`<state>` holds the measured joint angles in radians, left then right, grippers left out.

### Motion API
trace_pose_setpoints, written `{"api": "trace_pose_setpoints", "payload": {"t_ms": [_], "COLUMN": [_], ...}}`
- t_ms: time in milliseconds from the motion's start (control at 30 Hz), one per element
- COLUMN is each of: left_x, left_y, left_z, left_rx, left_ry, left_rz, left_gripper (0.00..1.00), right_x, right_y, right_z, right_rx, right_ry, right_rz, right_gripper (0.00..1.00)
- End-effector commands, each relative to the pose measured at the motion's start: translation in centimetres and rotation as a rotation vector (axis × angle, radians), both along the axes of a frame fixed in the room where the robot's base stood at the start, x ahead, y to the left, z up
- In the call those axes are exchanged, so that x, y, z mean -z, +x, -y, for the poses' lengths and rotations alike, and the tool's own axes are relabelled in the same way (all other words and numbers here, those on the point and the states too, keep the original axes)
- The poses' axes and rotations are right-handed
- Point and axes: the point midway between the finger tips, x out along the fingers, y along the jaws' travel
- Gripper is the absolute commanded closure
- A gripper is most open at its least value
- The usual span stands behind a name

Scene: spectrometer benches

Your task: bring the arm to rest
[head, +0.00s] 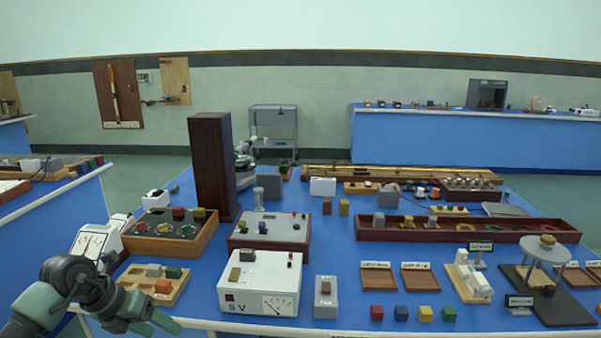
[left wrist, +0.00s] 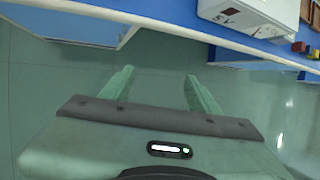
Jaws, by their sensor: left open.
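My left gripper (head: 150,323) is at the lower left of the head view, at the near edge of the blue bench (head: 330,238). In the left wrist view its two green fingers (left wrist: 160,88) are spread apart with nothing between them, and the floor (left wrist: 150,60) shows beyond them. The bench's pale edge (left wrist: 170,28) runs across the top of that view, apart from the fingers. My right gripper is in neither view.
A wooden block tray (head: 150,290) and a white 5 V power supply (head: 259,285) stand near the gripper by the front edge. A tall dark wooden column (head: 211,165) rises behind. Coloured cubes (head: 401,313) line the front edge. Floor in front of the bench is clear.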

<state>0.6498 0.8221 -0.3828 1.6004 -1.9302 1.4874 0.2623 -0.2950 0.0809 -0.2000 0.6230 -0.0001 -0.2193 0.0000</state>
Motion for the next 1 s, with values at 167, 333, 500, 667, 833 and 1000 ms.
{"api": "trace_pose_setpoints", "payload": {"t_ms": [167, 333, 500, 667, 833, 1000], "left_x": [3.8, 8.4, 18.6, 29.2, 39.0, 46.7], "left_y": [0.1, 0.7, 0.5, -4.0, -12.2, -22.7], "left_z": [5.6, 10.6, 9.6, 6.2, 3.9, 3.4], "left_rx": [-0.030, -0.246, -0.838, -1.342, -1.786, -2.169], "left_ry": [-0.317, -0.770, -1.212, -1.316, -1.273, -1.137], "left_rz": [-0.045, -0.108, -0.198, -0.262, -0.332, -0.405], "left_gripper": [0.39, 0.39, 0.39, 0.39, 0.39, 0.39], "right_x": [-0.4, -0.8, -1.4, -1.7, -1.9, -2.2], "right_y": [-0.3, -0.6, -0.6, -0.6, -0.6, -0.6], "right_z": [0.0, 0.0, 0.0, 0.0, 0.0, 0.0], "right_rx": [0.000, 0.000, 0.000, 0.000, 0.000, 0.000], "right_ry": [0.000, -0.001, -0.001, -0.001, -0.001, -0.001], "right_rz": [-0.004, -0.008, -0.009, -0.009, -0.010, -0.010], "right_gripper": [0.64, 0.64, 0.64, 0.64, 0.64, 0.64]}}
